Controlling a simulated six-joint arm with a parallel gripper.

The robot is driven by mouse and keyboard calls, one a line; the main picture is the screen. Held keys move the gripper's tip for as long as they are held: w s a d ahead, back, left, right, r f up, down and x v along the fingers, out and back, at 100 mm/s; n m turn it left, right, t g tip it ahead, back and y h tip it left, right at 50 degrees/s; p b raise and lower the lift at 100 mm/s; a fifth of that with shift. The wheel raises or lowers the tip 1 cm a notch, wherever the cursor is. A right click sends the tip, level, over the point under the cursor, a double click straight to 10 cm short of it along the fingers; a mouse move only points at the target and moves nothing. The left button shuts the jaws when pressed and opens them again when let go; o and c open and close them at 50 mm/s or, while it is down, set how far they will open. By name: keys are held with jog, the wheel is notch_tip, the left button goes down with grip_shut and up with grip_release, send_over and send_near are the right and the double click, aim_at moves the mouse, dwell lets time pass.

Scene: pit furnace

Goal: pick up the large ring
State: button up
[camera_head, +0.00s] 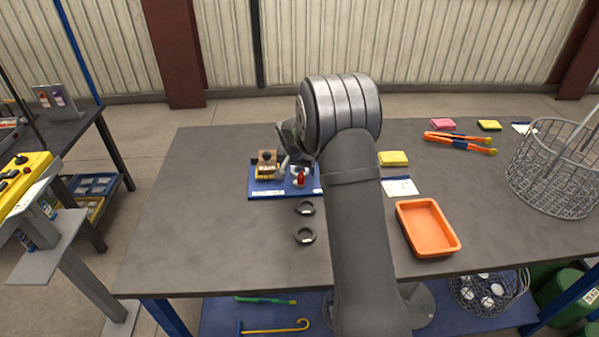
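Two dark rings lie flat on the grey table, left of my arm and in front of the blue tray. The nearer ring (297,237) looks slightly larger than the farther ring (298,209), but the size difference is small in this view. Each has a small pale mark. They lie apart from each other. My gripper (290,150) is beyond the rings, over the area of the blue tray, partly hidden behind my wrist. Its fingers are not clear enough to tell open from shut. Neither ring is touched.
The blue tray (257,193) holds a brown block and small red and white things. The left of the grey table (205,210) is clear.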

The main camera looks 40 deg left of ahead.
jog(key=c, duration=1)
jog(key=shift+r, duration=0.1)
